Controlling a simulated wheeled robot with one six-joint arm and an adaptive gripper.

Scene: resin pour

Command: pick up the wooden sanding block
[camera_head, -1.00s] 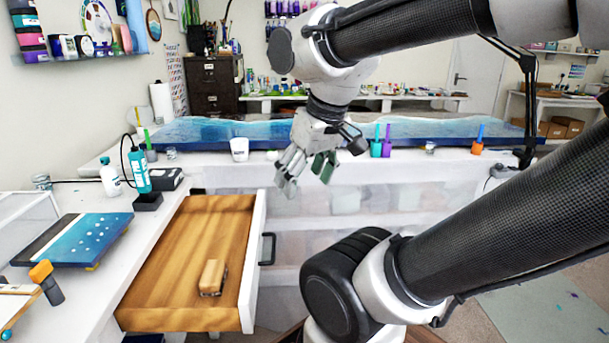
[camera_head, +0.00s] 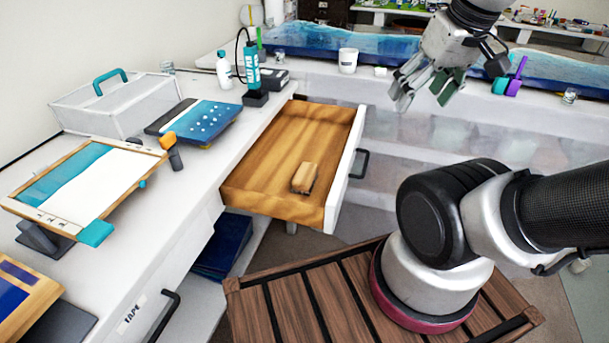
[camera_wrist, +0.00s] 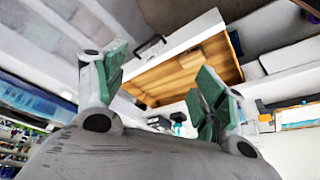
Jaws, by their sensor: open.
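The wooden sanding block (camera_head: 304,178) is a small light-wood block with a darker underside. It lies in the open wooden drawer (camera_head: 262,152), near the drawer's front right corner. My gripper (camera_head: 425,85) is open and empty, up and to the right of the drawer and well apart from the block. In the wrist view my gripper's spread fingers (camera_wrist: 157,90) frame part of the drawer (camera_wrist: 180,72).
The drawer's white front with its dark handle (camera_head: 359,163) faces right. A white cup (camera_head: 348,60) stands on the back bench.

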